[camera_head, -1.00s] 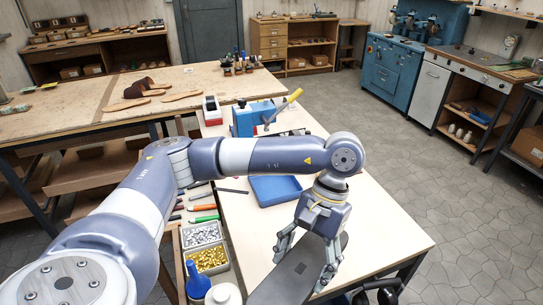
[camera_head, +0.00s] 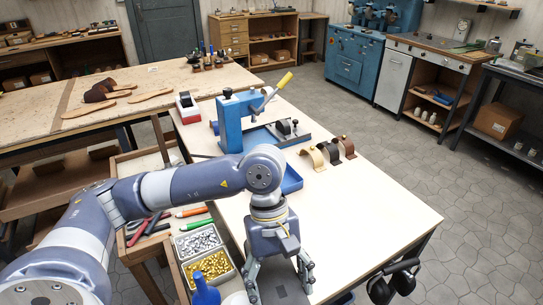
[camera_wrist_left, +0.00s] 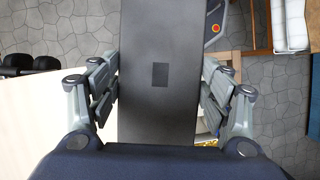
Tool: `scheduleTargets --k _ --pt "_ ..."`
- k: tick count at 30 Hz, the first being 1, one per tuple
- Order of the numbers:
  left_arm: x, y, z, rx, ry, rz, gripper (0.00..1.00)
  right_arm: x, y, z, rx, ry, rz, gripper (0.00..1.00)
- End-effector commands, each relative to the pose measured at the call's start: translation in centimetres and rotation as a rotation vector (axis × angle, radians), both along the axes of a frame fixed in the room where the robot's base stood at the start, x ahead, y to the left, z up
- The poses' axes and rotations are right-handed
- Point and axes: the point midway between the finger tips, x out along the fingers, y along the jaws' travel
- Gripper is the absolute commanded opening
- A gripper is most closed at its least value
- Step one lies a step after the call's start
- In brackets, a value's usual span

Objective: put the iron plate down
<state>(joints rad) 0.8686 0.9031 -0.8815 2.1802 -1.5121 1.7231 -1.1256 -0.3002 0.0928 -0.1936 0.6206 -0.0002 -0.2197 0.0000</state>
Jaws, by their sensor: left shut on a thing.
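The iron plate (camera_head: 284,289) is a long, flat, dark grey piece with a darker square mark on its face. My left gripper (camera_head: 281,283) is shut on it, with a finger along each long side, at the near end of the pale worktable (camera_head: 370,210). The plate runs off the bottom of the head view. In the left wrist view the plate (camera_wrist_left: 158,110) stretches away between the fingers, with table to its left and floor beyond. I cannot tell the gap between plate and table. My right gripper is not in view.
A blue press (camera_head: 230,125) with a yellow-ended lever, a blue tray (camera_head: 290,178) and several curved straps (camera_head: 330,152) stand towards the back. Bins of silver (camera_head: 198,241) and gold (camera_head: 211,267) fittings are left. Black ear defenders (camera_head: 395,283) hang at the right edge. The table's right half is clear.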

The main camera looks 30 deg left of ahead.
Motion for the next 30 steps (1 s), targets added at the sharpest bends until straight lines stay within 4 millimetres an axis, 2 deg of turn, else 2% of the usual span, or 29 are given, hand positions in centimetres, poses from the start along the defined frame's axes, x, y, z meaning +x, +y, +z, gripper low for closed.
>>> scheduleTargets --k 6,12,16,30 --pt "-0.4 -0.4 -0.7 -0.014 0.009 0.144 0.05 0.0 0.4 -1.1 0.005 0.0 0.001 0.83" --pt "-0.5 -0.5 -0.7 -0.015 0.014 0.186 0.05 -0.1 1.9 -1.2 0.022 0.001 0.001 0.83" --pt "0.0 -0.3 -0.6 -0.015 0.014 0.189 0.05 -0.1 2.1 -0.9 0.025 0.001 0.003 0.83" --pt "6.5 3.4 -1.0 -0.014 0.015 0.189 0.05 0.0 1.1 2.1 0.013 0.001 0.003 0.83"
